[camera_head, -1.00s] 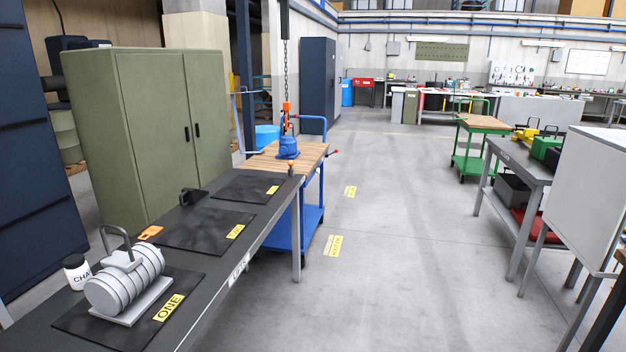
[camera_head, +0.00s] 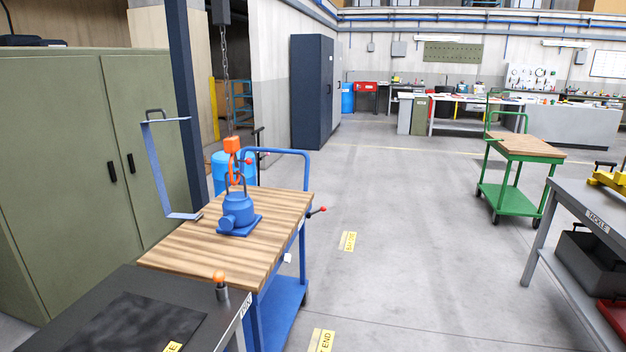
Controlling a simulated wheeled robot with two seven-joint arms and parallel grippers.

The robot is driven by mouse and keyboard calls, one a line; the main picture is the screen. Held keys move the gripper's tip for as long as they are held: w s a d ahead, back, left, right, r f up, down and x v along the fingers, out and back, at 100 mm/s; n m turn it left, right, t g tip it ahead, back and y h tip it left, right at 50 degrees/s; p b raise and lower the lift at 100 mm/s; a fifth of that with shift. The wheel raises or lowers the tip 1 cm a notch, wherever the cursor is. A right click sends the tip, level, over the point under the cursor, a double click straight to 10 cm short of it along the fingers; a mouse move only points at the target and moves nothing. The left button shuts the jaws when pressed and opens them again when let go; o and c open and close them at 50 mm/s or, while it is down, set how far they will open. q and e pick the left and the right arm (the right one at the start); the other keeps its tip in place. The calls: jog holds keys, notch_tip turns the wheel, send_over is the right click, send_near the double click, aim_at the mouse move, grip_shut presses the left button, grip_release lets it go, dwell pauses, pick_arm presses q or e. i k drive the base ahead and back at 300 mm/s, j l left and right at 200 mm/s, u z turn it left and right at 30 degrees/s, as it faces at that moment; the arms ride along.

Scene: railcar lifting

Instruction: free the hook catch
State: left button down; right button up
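An orange hook (camera_head: 234,168) hangs on a chain (camera_head: 226,90) from above. It reaches down to the handle of a blue cast piece (camera_head: 238,212) that stands on the wooden top of a blue cart (camera_head: 176,246). The hook overlaps the handle in the picture; whether it is engaged, and the state of its catch, are too small to tell. Neither of my grippers is in view.
A dark table (camera_head: 128,290) with a black mat and an orange-topped post (camera_head: 220,282) stands at the near left. A green cabinet (camera_head: 80,150) is behind it. The floor right of the cart is clear up to a green cart (camera_head: 520,148) and the grey TACKLE table (camera_head: 590,222).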

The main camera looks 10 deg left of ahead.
aim_at(248, 162)
jog(key=i+u, duration=0.15)
jog(key=i, duration=0.4)
jog(key=i+l+u, duration=0.1)
jog(key=i, duration=0.45)
jog(key=i+l+u, duration=0.15)
jog(key=i, duration=0.35)
jog(key=i+l+u, duration=0.1)
jog(key=i+l, duration=0.2)
jog(key=i, duration=0.25)
